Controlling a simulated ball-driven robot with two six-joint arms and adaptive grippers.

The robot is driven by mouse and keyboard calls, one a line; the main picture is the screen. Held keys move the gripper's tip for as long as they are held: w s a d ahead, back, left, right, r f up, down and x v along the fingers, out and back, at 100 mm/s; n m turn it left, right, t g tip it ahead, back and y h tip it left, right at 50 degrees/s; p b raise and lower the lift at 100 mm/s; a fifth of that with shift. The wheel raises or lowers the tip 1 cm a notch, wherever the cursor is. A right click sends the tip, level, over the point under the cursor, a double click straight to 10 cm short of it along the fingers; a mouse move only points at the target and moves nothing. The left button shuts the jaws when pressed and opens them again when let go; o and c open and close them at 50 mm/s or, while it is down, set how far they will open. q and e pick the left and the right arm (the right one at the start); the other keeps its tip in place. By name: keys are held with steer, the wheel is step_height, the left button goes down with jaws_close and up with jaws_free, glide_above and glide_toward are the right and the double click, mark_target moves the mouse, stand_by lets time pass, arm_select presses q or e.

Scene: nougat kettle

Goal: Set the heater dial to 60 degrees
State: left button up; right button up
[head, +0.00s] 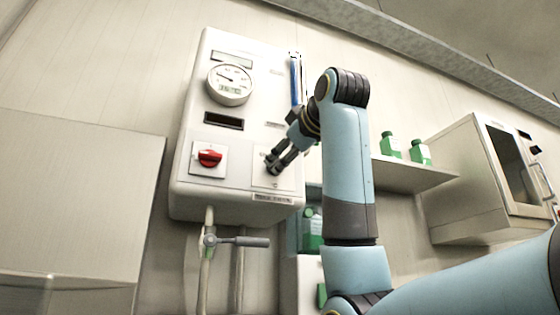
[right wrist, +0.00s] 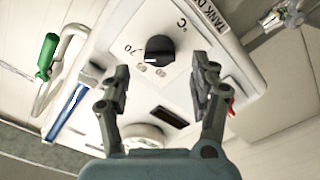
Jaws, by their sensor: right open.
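The heater dial (right wrist: 161,47) is a black round knob on a white plate. The plate shows °C, 70 and smaller marks that are hard to read, and a pale line shows at the knob's lower left edge. My right gripper (right wrist: 162,72) is open, with one finger on each side of the dial in the picture and apart from it. In the head view my right gripper (head: 275,164) is at the lower right of the white control box (head: 230,203), in front of the dial plate, and it hides the dial. My left gripper is not in view.
The box also carries a round gauge (head: 229,84), a dark slot (head: 224,121), a red switch (head: 209,158) and a blue strip (head: 295,80). Below it is a pipe valve with a grey handle (head: 245,241). Green bottles stand on a shelf (head: 420,174) to the right.

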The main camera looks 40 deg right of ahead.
steer(key=x, duration=0.4)
steer(key=shift+w, duration=0.1)
steer(key=c, duration=1.2)
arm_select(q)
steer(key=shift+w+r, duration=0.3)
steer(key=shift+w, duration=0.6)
arm_select(e)
steer(key=shift+o, duration=0.2)
arm_select(q)
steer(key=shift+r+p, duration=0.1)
steer(key=shift+p, duration=0.25)
